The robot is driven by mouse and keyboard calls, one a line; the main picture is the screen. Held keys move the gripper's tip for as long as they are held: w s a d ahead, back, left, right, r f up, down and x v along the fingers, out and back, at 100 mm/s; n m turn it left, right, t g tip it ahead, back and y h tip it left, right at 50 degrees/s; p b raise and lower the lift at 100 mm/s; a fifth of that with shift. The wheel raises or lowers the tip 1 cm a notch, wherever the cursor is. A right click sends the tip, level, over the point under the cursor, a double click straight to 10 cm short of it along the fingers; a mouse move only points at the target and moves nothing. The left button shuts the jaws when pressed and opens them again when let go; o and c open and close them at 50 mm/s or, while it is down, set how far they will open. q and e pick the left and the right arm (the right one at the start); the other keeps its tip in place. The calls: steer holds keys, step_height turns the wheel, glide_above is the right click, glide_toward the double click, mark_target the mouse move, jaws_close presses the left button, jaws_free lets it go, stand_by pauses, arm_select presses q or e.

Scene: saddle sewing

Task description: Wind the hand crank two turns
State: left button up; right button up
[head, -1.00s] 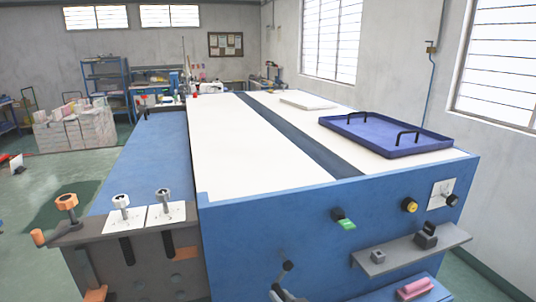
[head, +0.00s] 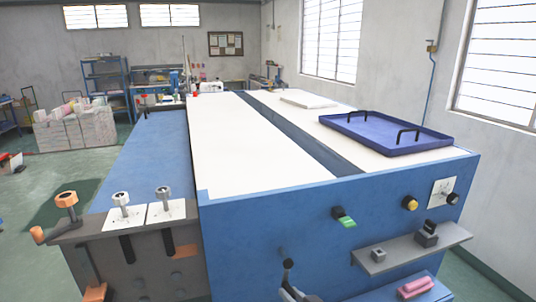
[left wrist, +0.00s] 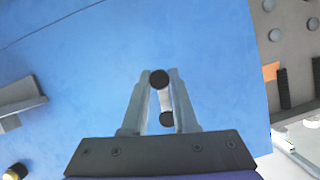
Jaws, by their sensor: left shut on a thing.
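The hand crank (head: 287,265) shows at the bottom middle of the head view, in front of the blue front panel, as a short dark handle with a rounded end. In the left wrist view the crank (left wrist: 166,101) is a light rod with a black round end at the top and another below. My left gripper (head: 296,294) is at the crank, partly cut off by the lower picture edge. Its two grey fingers (left wrist: 161,100) are on either side of the rod, shut on it. The crank's mount is hard to make out. My right gripper is not in view.
A pink block (head: 415,287) lies lower right. A blue tray (head: 385,135) rests on the table top.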

arm_select(q)
steer(key=shift+w+d, duration=0.1)
steer(key=shift+d, duration=0.25)
jaws_close()
steer(key=shift+d, duration=0.1)
jaws_free()
steer(key=shift+w+d, duration=0.25)
steer(key=shift+d, duration=0.45)
steer(key=shift+w+d+r+p, duration=0.15)
steer(key=shift+d+p, duration=0.05)
steer(key=shift+d, duration=0.2)
steer(key=shift+w+d+r+p, duration=0.1)
steer(key=shift+d+r+p, duration=0.05)
steer(key=shift+d, duration=0.2)
steer(key=shift+r, duration=0.1)
steer(key=shift+w+d+r+p, duration=0.25)
steer(key=shift+d+r+p, duration=0.15)
steer(key=shift+d, duration=0.25)
jaws_close()
steer(key=shift+r, duration=0.1)
